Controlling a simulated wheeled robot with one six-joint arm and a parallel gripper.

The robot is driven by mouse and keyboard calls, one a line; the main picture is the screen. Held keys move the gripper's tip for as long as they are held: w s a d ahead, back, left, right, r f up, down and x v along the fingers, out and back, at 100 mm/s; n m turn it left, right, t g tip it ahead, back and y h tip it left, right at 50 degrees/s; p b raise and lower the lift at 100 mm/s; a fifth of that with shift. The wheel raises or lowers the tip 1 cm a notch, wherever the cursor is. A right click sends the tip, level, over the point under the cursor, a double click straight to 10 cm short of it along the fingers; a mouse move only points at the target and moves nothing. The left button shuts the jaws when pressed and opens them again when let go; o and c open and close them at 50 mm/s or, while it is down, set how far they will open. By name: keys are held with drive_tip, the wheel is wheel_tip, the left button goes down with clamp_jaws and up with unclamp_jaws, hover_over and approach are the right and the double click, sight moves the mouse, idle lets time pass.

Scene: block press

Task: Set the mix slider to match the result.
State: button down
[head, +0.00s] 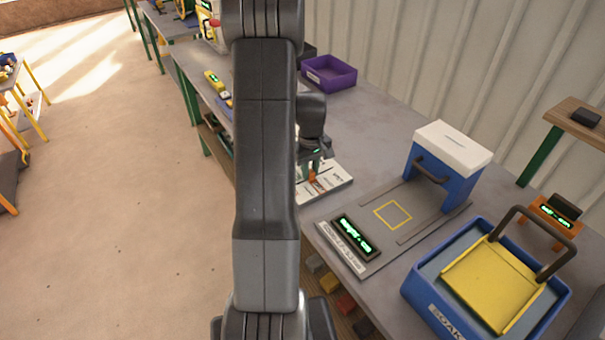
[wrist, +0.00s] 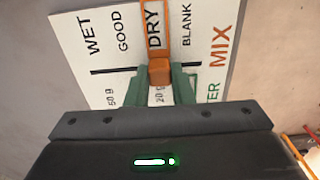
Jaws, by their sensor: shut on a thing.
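The mix board (wrist: 75,35) is white, with the labels WET, GOOD, DRY and BLANK and the orange word MIX. Its orange slider knob (wrist: 159,72) sits on the dark slot, with its orange frame (wrist: 142,30) around DRY. My gripper (wrist: 168,88) has its green fingers shut on the knob, one on each side. In the head view my gripper (head: 312,168) is over the white board (head: 336,186), partly behind my arm. The press (head: 428,180) is blue with a white top. A dark display (head: 352,236) in front shows green text, too blurred to read.
A blue tray (head: 412,285) marked SOAK holds a yellow lid-like plate (head: 485,285) with a dark handle. A purple bin (head: 330,75) stands toward the back. A yellow square outline (head: 393,214) marks an empty spot before the press. An orange stand (head: 550,222) is at right.

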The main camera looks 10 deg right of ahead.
sight(311, 171)
drive_tip(key=shift+w+d, duration=0.1)
drive_tip(key=shift+d, duration=0.15)
drive_tip(key=c, duration=1.2)
unclamp_jaws()
drive_tip(key=shift+a, duration=0.1)
drive_tip(key=shift+c, duration=0.2)
wheel_tip(311, 171, up, 14)
drive_tip(key=b, duration=0.1)
drive_tip(key=shift+f, duration=0.15)
wheel_tip(311, 171, down, 14)
drive_tip(key=shift+r+p, duration=0.15)
drive_tip(key=shift+p, duration=0.45)
drive_tip(key=shift+a, duration=0.25)
drive_tip(key=shift+r, duration=0.1)
